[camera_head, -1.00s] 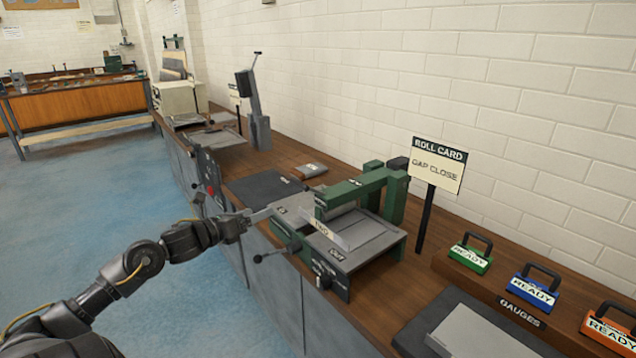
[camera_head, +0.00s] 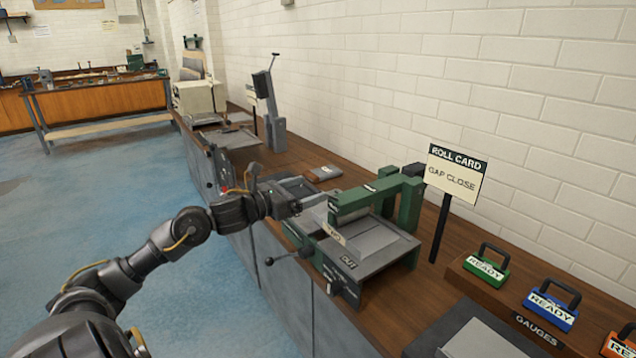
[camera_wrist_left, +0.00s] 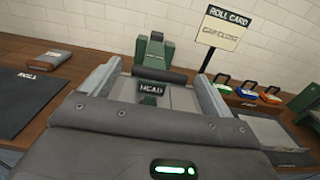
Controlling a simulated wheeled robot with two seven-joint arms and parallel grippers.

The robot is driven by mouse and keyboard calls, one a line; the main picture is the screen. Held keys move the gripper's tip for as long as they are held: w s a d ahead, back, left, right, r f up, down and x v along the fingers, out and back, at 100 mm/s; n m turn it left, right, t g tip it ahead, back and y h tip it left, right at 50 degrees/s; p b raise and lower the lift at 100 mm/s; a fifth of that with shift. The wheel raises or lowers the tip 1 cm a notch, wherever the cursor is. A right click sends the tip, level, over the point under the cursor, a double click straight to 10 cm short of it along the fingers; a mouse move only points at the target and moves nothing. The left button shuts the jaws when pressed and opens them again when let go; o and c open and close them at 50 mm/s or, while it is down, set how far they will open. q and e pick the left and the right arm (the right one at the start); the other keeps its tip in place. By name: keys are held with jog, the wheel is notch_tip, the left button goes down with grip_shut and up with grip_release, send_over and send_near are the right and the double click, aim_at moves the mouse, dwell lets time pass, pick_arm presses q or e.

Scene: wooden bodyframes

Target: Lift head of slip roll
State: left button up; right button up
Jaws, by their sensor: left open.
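The slip roll (camera_head: 370,245) stands on the bench, a green-framed machine with a grey bed. Its green head (camera_head: 362,197) is an arm lying level across the rolls, joined to a post at the back. My right gripper is not in view.
A ROLL CARD sign (camera_head: 455,174) reading GAP CLOSE stands right of the machine. Gauge blocks in green (camera_head: 486,266), blue (camera_head: 552,308) and orange sit further right. A crank handle (camera_head: 285,257) sticks out at the front. A dark mat (camera_wrist_left: 38,98) lies to the left.

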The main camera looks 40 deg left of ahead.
aim_at(311, 187)
pick_arm(q)
jog(key=p+x, duration=0.1)
jog(key=x, duration=0.2)
jog(key=shift+w+r, duration=0.1)
jog(key=shift+w+d, duration=0.2)
jog(key=shift+w, duration=0.3)
jog(key=shift+c, duration=0.2)
